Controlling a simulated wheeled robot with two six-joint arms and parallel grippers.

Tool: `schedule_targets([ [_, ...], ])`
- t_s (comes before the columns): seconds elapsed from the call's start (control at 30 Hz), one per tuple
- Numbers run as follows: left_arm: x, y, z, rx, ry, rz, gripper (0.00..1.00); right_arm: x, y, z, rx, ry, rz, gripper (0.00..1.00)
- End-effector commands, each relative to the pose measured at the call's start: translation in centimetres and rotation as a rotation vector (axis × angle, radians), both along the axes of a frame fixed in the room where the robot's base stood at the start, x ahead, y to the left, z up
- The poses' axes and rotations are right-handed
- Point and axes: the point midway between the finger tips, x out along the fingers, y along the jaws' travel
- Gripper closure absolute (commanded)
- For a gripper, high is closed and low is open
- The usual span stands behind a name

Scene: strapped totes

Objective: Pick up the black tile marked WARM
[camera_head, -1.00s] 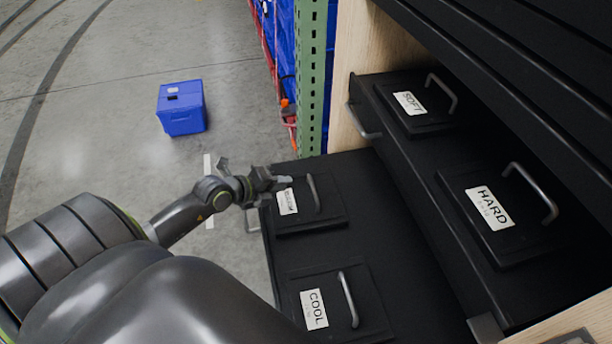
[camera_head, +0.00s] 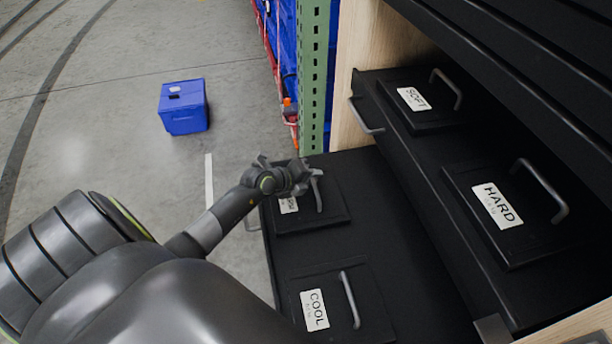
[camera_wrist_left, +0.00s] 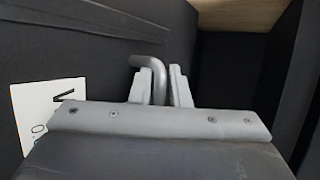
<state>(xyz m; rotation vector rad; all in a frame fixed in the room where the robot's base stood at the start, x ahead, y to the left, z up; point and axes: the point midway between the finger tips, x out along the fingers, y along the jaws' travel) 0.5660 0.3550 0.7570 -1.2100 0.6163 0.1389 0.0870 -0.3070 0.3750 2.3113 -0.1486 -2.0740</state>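The black tile (camera_head: 335,212) with a metal handle (camera_head: 318,192) lies at the far end of the lower pulled-out drawer. Its white label (camera_head: 288,205) is partly covered by my left gripper, so the word is not readable. My left gripper (camera_head: 300,172) is over the upper part of this tile, at the handle. In the left wrist view, the handle (camera_wrist_left: 159,75) stands between the two fingers (camera_wrist_left: 161,86), which look open around it; a firm grip does not show. Part of the label (camera_wrist_left: 48,105) shows at left. My right gripper is not in view.
A tile marked COOL (camera_head: 372,300) lies nearer in the same drawer (camera_head: 400,235). Tiles marked SOFT (camera_head: 432,117) and HARD (camera_head: 515,240) lie in the higher drawer at right. A green post (camera_head: 313,75) stands behind. A blue tote (camera_head: 184,115) is on the floor.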

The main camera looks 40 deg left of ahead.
Motion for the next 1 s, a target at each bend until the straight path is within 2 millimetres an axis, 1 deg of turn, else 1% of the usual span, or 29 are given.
schedule_targets([
  [0.17,0.0,0.0,0.0,0.0,0.0,0.0,0.84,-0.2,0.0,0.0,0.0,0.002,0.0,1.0],
  [0.2,0.0,0.0,0.0,0.0,0.0,0.0,0.87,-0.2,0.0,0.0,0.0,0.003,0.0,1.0],
  [0.3,0.0,0.0,0.0,0.0,0.0,0.0,1.0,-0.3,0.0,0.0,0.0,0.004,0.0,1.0],
  [0.77,0.1,0.0,0.2,0.0,-0.003,0.0,1.0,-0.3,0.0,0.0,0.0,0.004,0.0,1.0],
  [0.87,0.1,0.0,0.9,0.0,-0.004,-0.001,1.0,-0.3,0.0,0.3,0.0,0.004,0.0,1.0],
  [1.0,0.1,0.0,3.2,0.003,-0.006,-0.002,1.0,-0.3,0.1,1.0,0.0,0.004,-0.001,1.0],
])
